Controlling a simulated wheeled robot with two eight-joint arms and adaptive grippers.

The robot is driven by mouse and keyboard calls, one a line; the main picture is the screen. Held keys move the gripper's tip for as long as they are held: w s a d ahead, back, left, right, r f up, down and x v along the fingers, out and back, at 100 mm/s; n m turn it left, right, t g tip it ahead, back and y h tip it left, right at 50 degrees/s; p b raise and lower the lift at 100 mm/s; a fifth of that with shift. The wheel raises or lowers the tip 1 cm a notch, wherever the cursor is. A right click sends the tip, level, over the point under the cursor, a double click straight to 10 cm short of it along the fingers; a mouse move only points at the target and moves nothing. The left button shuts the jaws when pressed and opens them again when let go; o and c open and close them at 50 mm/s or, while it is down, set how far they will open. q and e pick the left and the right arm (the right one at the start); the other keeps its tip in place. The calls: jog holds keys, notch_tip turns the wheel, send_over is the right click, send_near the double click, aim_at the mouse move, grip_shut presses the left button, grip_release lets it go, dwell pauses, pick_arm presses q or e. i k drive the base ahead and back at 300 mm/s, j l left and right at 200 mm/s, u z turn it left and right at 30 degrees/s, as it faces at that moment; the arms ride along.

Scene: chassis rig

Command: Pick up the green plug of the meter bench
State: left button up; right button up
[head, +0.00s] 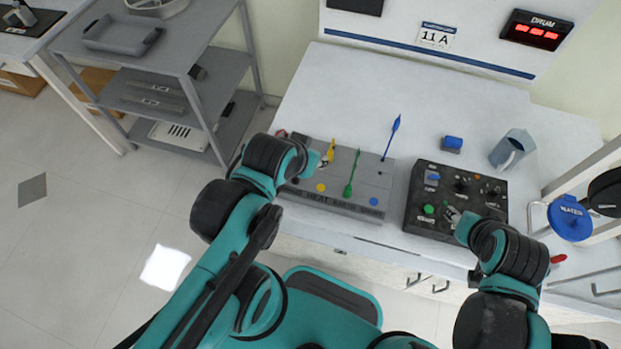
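The green plug (354,173) is a thin upright spike with a wider green base, standing on the grey meter bench panel (337,207). A yellow plug (331,150) stands to its left, and a blue plug (392,137) stands tall to its right at the back edge. My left gripper (316,164) is over the left part of the panel, left of the green plug and close to the yellow one. Its fingers are small and partly hidden by my wrist. My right gripper (453,216) is at the front of the black control box, its fingers unclear.
The black control box (422,190) with knobs and buttons sits right of the panel. A blue block (452,143) and a grey-blue jug (512,149) stand behind it. A blue round lid (570,219) is at far right. The white bench top is clear behind the panel.

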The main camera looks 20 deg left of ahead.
aim_at(348, 190)
jog(key=j+u, duration=0.15)
jog(key=u, duration=0.15)
jog(key=k+j+z, duration=0.15)
jog(key=z, duration=0.25)
jog(key=k+j+z, duration=0.15)
jog(key=j+z, duration=0.2)
jog(key=k+j+z, duration=0.15)
jog(key=z, duration=0.25)
